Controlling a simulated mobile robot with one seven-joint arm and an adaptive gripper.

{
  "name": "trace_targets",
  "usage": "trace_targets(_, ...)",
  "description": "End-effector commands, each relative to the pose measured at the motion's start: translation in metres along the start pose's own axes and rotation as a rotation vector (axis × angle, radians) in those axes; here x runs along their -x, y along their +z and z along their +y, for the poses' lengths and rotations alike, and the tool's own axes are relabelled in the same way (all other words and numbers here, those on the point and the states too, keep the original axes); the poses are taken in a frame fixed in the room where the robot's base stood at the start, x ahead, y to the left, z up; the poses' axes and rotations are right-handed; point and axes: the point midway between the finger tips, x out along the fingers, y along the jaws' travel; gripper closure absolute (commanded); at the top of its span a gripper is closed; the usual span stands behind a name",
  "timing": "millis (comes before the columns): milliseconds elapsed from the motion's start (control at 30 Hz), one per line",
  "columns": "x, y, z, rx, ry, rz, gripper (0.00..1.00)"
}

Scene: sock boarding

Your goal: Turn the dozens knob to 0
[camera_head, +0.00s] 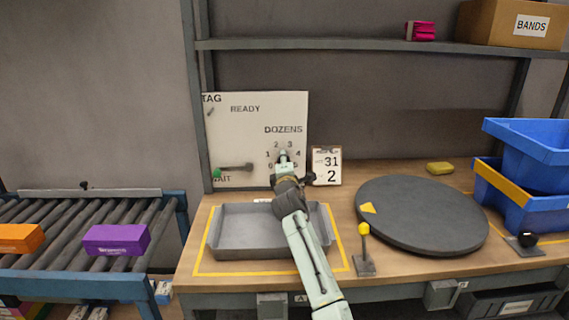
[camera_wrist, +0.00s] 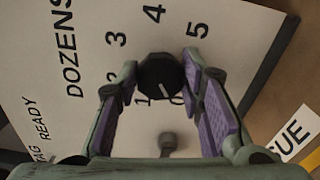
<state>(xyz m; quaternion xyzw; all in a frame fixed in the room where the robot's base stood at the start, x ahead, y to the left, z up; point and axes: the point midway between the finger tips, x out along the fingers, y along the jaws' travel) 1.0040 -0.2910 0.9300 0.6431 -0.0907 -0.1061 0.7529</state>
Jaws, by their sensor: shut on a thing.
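The dozens knob (camera_wrist: 158,80) is a round black dial on a white board (camera_head: 250,120), ringed by printed numbers under the word DOZENS. In the wrist view, my gripper (camera_wrist: 160,68) has its two purple-padded fingers on either side of the knob and is shut on it. A pale mark on the knob points down and slightly right in that view, toward the partly hidden 0; its exact alignment is hard to tell. In the head view, my gripper (camera_head: 284,160) reaches the board from below and covers most of the knob.
Left of the knob on the board is a grey lever (camera_head: 236,167). A card reading 31 and 2 (camera_head: 327,166) stands right of the board. Below lies a grey tray (camera_head: 232,252); a dark round turntable (camera_head: 425,215) and a yellow-topped lever (camera_head: 364,250) are to the right.

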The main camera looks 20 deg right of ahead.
Motion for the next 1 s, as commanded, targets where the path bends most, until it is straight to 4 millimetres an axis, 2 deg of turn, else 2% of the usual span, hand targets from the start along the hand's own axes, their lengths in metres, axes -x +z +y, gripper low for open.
trace_targets(567,0.0000,-0.0002,-0.0012,0.035,-0.002,0.000,0.93)
trace_targets(600,0.0000,-0.0002,-0.0012,0.035,-0.002,0.000,0.64)
trace_targets(900,0.0000,-0.0001,-0.0005,0.033,-0.001,0.000,0.44)
trace_targets(1000,0.0000,0.0000,-0.0003,0.033,0.000,0.000,0.44)
